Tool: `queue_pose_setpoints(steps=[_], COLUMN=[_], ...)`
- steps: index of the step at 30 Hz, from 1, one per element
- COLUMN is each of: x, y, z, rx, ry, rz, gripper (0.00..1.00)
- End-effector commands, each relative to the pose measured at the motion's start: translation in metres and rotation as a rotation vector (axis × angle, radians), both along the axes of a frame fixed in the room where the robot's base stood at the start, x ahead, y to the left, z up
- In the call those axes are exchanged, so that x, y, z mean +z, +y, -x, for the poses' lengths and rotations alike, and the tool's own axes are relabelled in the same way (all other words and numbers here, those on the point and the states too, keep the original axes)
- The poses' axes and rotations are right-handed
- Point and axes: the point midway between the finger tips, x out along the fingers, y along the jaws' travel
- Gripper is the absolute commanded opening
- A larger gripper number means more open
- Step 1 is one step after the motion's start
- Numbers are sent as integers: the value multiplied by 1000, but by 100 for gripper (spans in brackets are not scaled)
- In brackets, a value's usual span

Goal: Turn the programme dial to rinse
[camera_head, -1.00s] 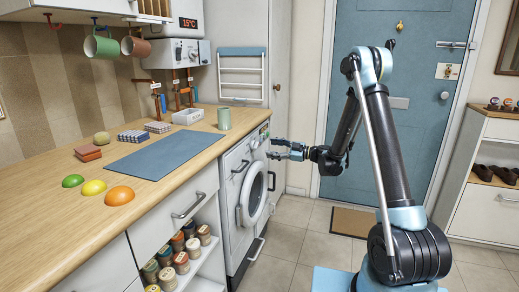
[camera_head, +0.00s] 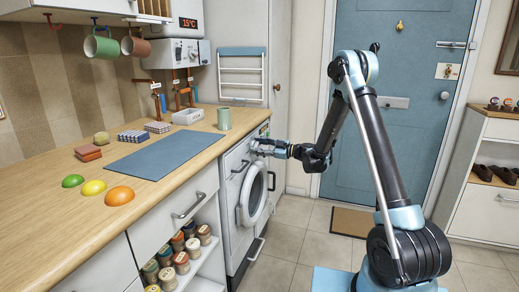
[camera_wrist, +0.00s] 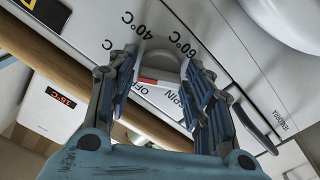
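The programme dial (camera_wrist: 160,58) is a grey round knob on the white panel of the washing machine (camera_head: 236,178). A bar with a red mark (camera_wrist: 147,80) crosses its near side, close to the printed words OFF and SPIN. The labels 40°C and 60°C are on its far side; no rinse label is readable. My gripper (camera_head: 262,146) is at the upper front of the machine. In the wrist view my gripper (camera_wrist: 160,66) has its fingers apart, one on each side of the dial. I cannot tell whether they touch it. In the head view the gripper hides the dial.
The machine's round door (camera_head: 253,192) is below my gripper. The wooden worktop (camera_head: 190,190) runs above the machine, with a green mug (camera_head: 224,118) near its edge. The tiled floor (camera_head: 300,215) in front is clear.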

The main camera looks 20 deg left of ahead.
Motion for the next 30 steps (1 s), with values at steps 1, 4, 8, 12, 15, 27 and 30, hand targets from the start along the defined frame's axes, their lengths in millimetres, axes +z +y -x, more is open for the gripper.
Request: queue_pose_setpoints(steps=[1,4,8,12,15,27,30], x=[0,0,0,0,0,0,0], y=[0,0,0,0,0,0,0], z=[0,0,0,0,0,0,0], rx=[0,0,0,0,1,0,0], ry=[0,0,1,17,46,335,430], rz=[0,0,0,-1,-3,-26,-34], gripper=[27,14,14,14,14,14,14])
